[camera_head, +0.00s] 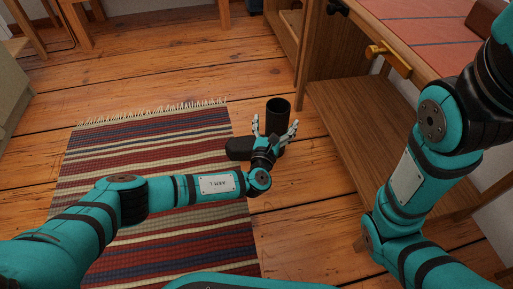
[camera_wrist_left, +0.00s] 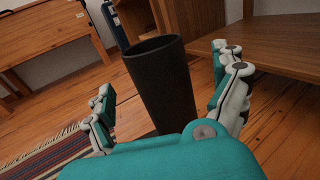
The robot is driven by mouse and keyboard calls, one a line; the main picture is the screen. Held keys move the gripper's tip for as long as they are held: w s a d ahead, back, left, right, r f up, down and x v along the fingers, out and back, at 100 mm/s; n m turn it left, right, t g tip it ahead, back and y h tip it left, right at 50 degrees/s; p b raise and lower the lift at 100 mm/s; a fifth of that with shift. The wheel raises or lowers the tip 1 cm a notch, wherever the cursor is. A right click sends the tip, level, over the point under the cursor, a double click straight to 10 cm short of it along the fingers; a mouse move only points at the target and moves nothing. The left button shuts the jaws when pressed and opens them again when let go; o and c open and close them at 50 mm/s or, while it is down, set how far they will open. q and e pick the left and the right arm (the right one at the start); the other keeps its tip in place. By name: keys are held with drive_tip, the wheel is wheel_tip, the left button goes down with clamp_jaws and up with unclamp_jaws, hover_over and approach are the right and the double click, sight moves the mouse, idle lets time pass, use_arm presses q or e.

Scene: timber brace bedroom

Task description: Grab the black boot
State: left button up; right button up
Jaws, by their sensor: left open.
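The black boot (camera_head: 279,112) stands upright on the wooden floor at the right edge of the striped rug, its toe pointing left in the head view. My left gripper (camera_head: 275,125) is open, with its fingers spread on either side of the boot's shaft. In the left wrist view the shaft (camera_wrist_left: 163,82) rises between the two spread fingers (camera_wrist_left: 168,76), with visible gaps on both sides. The lower part of the boot is hidden behind my gripper body there. My right arm shows at the right of the head view, but its gripper is out of frame.
A striped rug (camera_head: 150,160) lies under my left arm. The plank floor (camera_head: 170,65) behind the rug is clear.

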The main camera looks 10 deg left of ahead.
sight(278, 109)
use_arm(q)
drive_tip(key=w+b, duration=0.3)
drive_tip(key=shift+w+d+f, duration=0.1)
drive_tip(key=shift+w+f, duration=0.15)
drive_tip(key=shift+f, duration=0.1)
drive_tip(key=shift+w+d+r+b, duration=0.1)
drive_tip(key=shift+w+r+b, duration=0.1)
drive_tip(key=shift+w+b, duration=0.35)
drive_tip(key=shift+r, duration=0.1)
drive_tip(key=shift+c, duration=0.2)
drive_tip(key=c, duration=1.6)
drive_tip(key=shift+c, duration=0.7)
drive_tip(key=shift+r, duration=0.1)
